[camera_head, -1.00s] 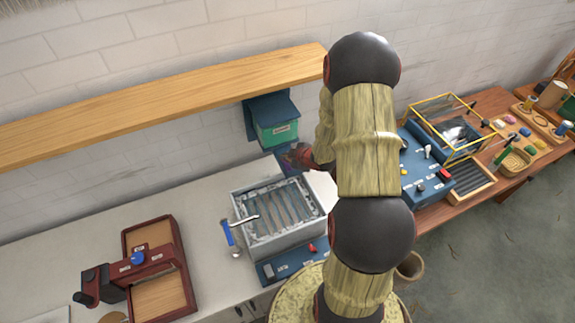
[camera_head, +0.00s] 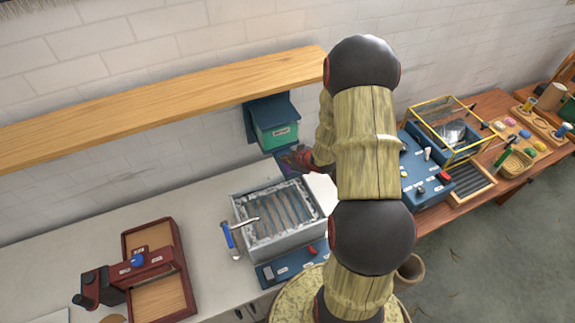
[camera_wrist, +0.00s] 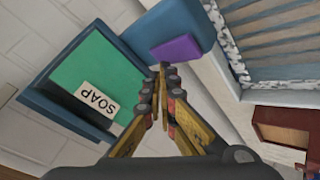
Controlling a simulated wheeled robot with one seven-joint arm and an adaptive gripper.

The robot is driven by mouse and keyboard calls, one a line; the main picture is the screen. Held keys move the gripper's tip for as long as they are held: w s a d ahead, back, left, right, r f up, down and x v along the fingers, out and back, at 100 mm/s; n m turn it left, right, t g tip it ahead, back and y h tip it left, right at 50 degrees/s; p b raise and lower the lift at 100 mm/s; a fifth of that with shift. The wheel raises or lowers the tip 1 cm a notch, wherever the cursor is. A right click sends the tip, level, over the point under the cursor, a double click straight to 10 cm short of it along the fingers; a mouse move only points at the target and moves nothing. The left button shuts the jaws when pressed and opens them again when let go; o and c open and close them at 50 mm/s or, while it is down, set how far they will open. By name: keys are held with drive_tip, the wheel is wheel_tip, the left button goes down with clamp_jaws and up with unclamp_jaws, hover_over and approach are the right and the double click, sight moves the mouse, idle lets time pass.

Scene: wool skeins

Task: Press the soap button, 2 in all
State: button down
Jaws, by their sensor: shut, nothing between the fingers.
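The soap dispenser (camera_head: 277,133) is a green box in a dark blue housing on the wall, under the shelf. In the wrist view its green front (camera_wrist: 97,72) carries a label reading SOAP (camera_wrist: 97,101). A purple piece (camera_wrist: 177,49), which looks like the button, sits on a blue part beside the green front. My gripper (camera_wrist: 162,68) is shut and empty, its fingertips just short of the purple piece in the picture. I cannot tell whether they touch it. In the head view my gripper (camera_head: 298,160) is below the dispenser, partly hidden by my arm.
A grey basin (camera_head: 240,235) with slats stands on the white counter, with a blue-handled lever (camera_head: 229,236) on its left side. A wooden shelf (camera_head: 170,98) runs above. A dark red press (camera_head: 180,280) stands left. A yellow-framed tank (camera_head: 455,120) is right.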

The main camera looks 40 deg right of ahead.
sight(286, 166)
drive_tip(key=shift+f, duration=0.15)
drive_tip(key=shift+f+b, duration=0.25)
drive_tip(key=shift+b, duration=0.2)
drive_tip(key=shift+f+b, duration=0.5)
drive_tip(key=shift+f, duration=0.05)
idle(0.8)
drive_tip(key=shift+r+p, duration=0.7)
drive_tip(key=shift+r, duration=0.25)
wheel_tip(286, 166, up, 5)
drive_tip(key=p, duration=0.4)
idle(0.9)
